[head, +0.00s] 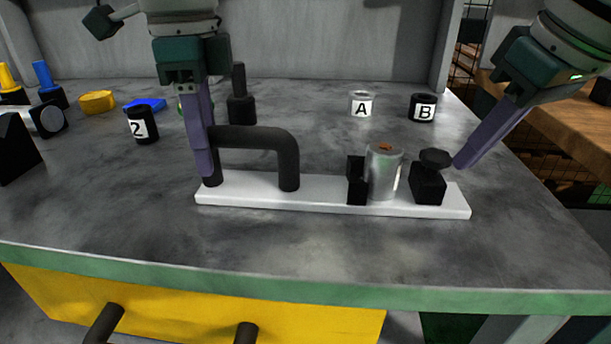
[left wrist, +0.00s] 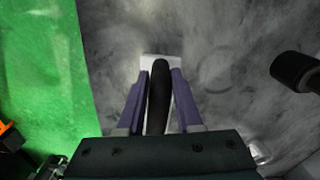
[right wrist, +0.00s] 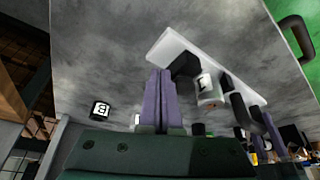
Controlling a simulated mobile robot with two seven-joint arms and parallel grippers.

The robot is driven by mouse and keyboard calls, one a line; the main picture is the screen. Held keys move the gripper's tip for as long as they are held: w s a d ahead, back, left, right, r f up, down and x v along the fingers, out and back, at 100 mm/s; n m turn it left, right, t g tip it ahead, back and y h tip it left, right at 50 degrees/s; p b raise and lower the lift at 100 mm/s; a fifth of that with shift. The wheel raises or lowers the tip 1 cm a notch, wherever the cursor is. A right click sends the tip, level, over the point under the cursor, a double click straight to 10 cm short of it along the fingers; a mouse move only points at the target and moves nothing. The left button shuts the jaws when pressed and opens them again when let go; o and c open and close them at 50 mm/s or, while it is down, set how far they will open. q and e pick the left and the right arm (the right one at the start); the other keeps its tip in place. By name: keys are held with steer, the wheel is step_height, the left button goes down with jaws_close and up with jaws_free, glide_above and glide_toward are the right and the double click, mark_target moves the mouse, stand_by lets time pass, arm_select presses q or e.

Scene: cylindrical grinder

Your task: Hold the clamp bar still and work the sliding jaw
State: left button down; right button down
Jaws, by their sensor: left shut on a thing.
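The white clamp bar (head: 325,197) lies on the grey bench top. My left gripper (head: 205,172) is shut on the black arched handle (head: 250,137) at the bar's left end; the handle shows between its fingers in the left wrist view (left wrist: 158,95). A metal cylinder (head: 383,175) stands on the bar against the black fixed jaw (head: 357,182). The sliding jaw (head: 428,188), a black block with a knob (head: 435,158), stands right of the cylinder with a gap between them. My right gripper (head: 458,165) is shut and empty, its tips beside the knob; I cannot tell whether they touch.
White pot A (head: 361,105), black pot B (head: 423,108) and black pot 2 (head: 142,125) stand behind the bar. Blue and yellow parts (head: 98,102) lie at the back left. The bench in front of the bar is clear up to its green edge (head: 320,290).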

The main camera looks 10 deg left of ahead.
mark_target(427, 152)
arm_select(q)
steer(key=shift+d, duration=0.2)
arm_select(e)
steer(key=shift+a+r, duration=0.1)
steer(key=shift+a, duration=2.2)
steer(key=shift+r, duration=0.1)
arm_select(q)
steer(key=shift+a, duration=0.1)
arm_select(e)
steer(key=shift+r, duration=0.8)
arm_select(q)
steer(key=shift+a, duration=0.1)
arm_select(e)
steer(key=shift+d+r, duration=0.2)
steer(key=shift+r, duration=0.65)
steer(key=shift+d+r, duration=0.2)
steer(key=shift+r, duration=0.6)
steer(key=shift+d+r, duration=0.2)
steer(key=shift+r, duration=0.65)
arm_select(q)
steer(key=c, duration=0.5)
jaws_free()
step_height(427, 152, up, 12)
steer(key=shift+f, duration=0.1)
